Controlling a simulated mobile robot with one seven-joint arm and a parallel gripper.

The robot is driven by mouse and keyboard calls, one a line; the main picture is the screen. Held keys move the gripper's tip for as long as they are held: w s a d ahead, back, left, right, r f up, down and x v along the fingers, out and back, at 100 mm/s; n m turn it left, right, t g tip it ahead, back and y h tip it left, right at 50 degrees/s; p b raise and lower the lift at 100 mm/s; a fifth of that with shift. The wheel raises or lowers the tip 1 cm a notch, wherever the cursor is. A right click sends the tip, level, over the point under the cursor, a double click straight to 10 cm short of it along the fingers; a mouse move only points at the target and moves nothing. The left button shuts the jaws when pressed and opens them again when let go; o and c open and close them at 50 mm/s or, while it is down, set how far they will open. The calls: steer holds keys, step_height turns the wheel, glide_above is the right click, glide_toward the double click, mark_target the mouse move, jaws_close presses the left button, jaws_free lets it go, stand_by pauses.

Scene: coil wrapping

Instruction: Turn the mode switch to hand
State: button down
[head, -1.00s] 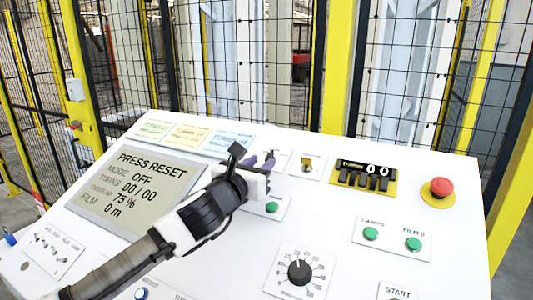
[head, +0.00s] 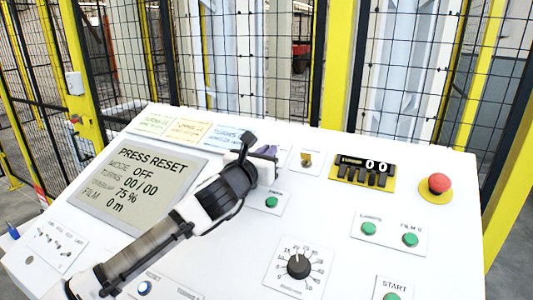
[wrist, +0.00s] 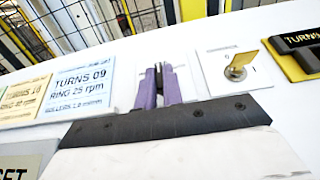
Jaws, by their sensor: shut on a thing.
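The white control panel (head: 330,215) is in front of me. Its grey display (head: 138,185) reads PRESS RESET, MODE OFF, TURNS 00/00. My gripper (head: 268,152) is at the panel's upper middle, between the coloured cards and the brass key switch. In the wrist view its purple fingers (wrist: 158,88) are shut on a narrow dark piece, the mode switch knob (wrist: 160,73). The fingers and gripper body hide most of the switch and its labels, so its pointer position cannot be read.
The brass key switch (wrist: 238,64) is close to the right of my fingers. A green button (head: 271,202) and a black dial (head: 298,266) are nearer. A mesh fence (head: 410,80) stands behind.

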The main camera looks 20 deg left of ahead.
steer(key=shift+f+b, duration=0.25)
steer(key=shift+b, duration=0.05)
steer(key=shift+d+f+n+y+b, duration=0.1)
steer(key=shift+n+y+b, duration=0.2)
steer(key=shift+n, duration=0.1)
steer(key=n+y+b, duration=0.2)
steer(key=shift+d+f+y, duration=0.15)
steer(key=shift+d+y, duration=0.05)
steer(key=shift+y, duration=0.2)
steer(key=n+y+b, duration=0.1)
steer(key=n+y, duration=0.1)
steer(key=n+y+b, duration=0.1)
steer(key=n+y, duration=0.1)
steer(key=shift+d+r+g, duration=0.2)
steer(key=shift+g, duration=0.2)
steer(key=shift+w+d+n+g+y+b, duration=0.1)
steer(key=shift+n+g+y+b, duration=0.15)
steer(key=shift+n+g+y, duration=0.55)
steer(key=shift+n+g+y+b, duration=0.3)
steer(key=shift+n+y, duration=0.8)
steer(key=shift+n, duration=0.3)
steer(key=c, duration=1.5)
jaws_free()
steer(key=shift+r, duration=0.1)
steer(key=shift+c, duration=0.2)
